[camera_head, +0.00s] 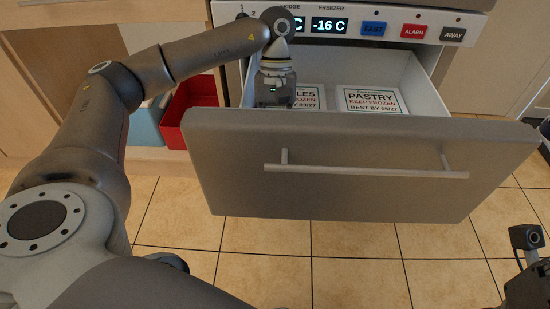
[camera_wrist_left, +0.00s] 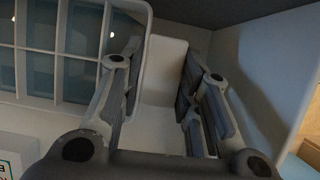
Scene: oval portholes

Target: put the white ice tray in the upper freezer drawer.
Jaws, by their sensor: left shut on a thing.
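The freezer drawer (camera_head: 365,150) directly below the control panel is pulled open, with its steel front and bar handle toward me. My left gripper (camera_head: 275,96) points down inside the drawer at its left, its fingertips hidden behind the front in the head view. In the left wrist view the white ice tray (camera_wrist_left: 60,50), with a grid of bluish compartments, lies at the left. My left gripper (camera_wrist_left: 160,92) is shut on a pale tab at the tray's edge, between its fingers. The tray is hidden in the head view. Only my right wrist shows, at the bottom right; its fingers are out of frame.
White boxes stand in the drawer: a pastry box (camera_head: 372,100) at the right and another labelled box (camera_head: 310,97) left of it. The drawer's wall (camera_wrist_left: 245,70) is close to the right finger. A red bin (camera_head: 185,105) stands left of the drawer. The tiled floor in front is clear.

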